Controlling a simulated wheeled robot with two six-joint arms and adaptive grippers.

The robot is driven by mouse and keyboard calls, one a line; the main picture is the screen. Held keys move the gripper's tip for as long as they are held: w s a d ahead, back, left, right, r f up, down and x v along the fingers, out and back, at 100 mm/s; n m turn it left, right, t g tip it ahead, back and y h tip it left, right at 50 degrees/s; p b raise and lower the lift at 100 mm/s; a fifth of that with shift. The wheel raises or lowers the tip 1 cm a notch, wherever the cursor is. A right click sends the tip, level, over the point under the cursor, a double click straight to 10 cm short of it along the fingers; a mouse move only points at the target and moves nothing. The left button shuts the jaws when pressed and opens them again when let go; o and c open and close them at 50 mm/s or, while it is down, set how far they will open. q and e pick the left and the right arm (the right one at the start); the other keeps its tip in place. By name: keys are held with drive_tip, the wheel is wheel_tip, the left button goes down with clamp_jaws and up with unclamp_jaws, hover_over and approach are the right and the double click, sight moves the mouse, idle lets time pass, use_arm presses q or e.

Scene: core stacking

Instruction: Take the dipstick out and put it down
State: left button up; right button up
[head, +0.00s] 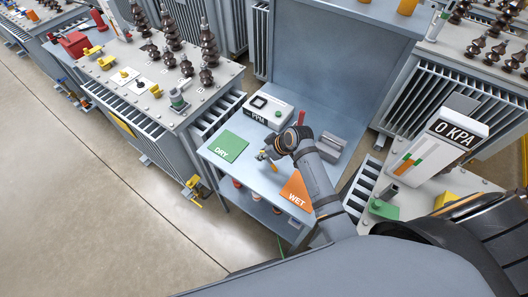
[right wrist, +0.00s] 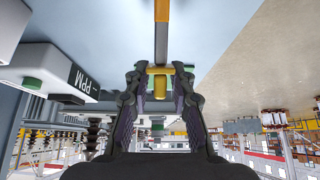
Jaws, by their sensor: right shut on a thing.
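My right gripper (head: 266,155) is over the light blue-grey workbench (head: 250,185), between the green DRY mat (head: 225,147) and the orange WET mat (head: 297,190). In the right wrist view the gripper (right wrist: 158,88) is shut on the yellow handle of the dipstick (right wrist: 158,82). A grey rod runs from the handle to an orange-yellow band at the frame's top edge; its end is cut off there. In the head view the dipstick is small, and I cannot tell whether it touches the bench. My left gripper is not in view.
A white PPM meter (head: 268,111) stands at the back of the bench, and a grey block (head: 331,143) is right of my gripper. A transformer (head: 150,80) stands left. A 0 KPA gauge (head: 445,135) stands right. Bare bench shows between the mats.

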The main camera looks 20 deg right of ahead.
sight(255, 160)
drive_tip(key=shift+w+a+f+g+h+p, duration=0.3)
drive_tip(key=shift+g+h+p, duration=0.1)
drive_tip(key=shift+g+p, duration=0.4)
drive_tip(key=shift+w+a+f+h+p, duration=0.15)
drive_tip(key=shift+w+f+h+p, duration=0.15)
drive_tip(key=shift+p, duration=0.1)
drive_tip(key=shift+f, duration=0.2)
drive_tip(key=shift+w+a+f+b, duration=0.2)
drive_tip(key=shift+w+f+b, duration=0.05)
drive_tip(key=shift+f+b, duration=0.2)
drive_tip(key=shift+w+a+f+b, duration=0.2)
drive_tip(key=shift+f+b, duration=0.15)
drive_tip(key=shift+b, duration=0.05)
drive_tip(key=shift+w+a+f+g+h, duration=0.15)
drive_tip(key=shift+f+g+h, duration=0.15)
drive_tip(key=shift+g, duration=0.3)
drive_tip(key=shift+w+f+g+h, duration=0.15)
drive_tip(key=shift+f+g+h, duration=0.15)
drive_tip(key=shift+f, duration=0.05)
drive_tip(key=shift+a+f+g, duration=0.15)
drive_tip(key=shift+f+g, duration=0.15)
